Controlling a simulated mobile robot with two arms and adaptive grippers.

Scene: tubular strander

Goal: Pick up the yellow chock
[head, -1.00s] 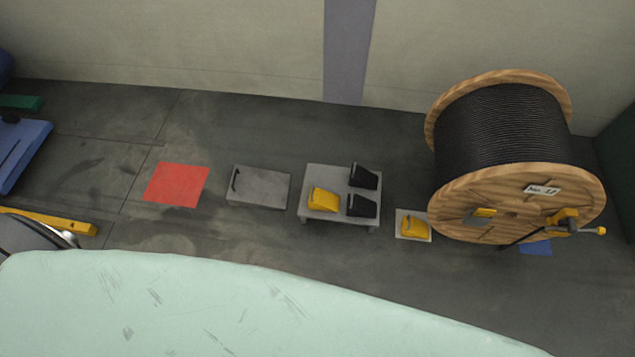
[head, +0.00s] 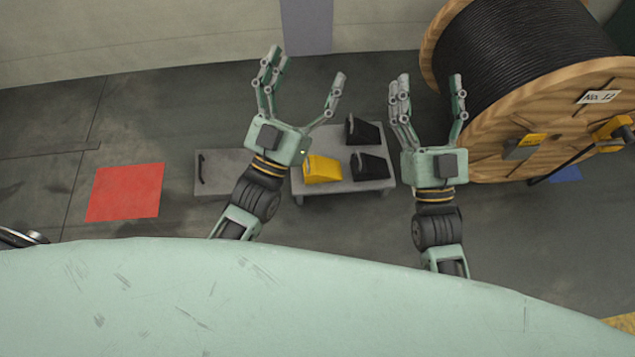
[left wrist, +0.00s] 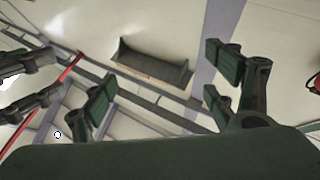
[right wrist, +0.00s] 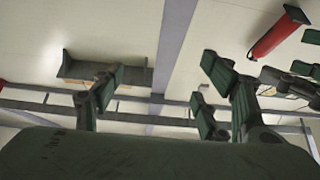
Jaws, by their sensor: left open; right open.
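A yellow chock (head: 322,169) sits on the low grey platform (head: 352,187), at its left front, beside two black chocks (head: 363,130) (head: 369,166). My left gripper (head: 305,68) is open and empty in the head view, raised with fingers spread; its palm is just left of the yellow chock in the picture. My right gripper (head: 430,84) is open and empty, right of the platform. The second yellow chock, on a pale plate by the reel earlier, is not visible now; my right arm covers that area. Both wrist views show fingers against wall and structure, with no chock.
A large wooden cable reel (head: 545,110) stands at the right, with a yellow-handled part (head: 612,129) on its side. A grey plate with a handle (head: 222,172) and a red floor mat (head: 126,192) lie left of the platform. A wall (head: 170,30) closes the back.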

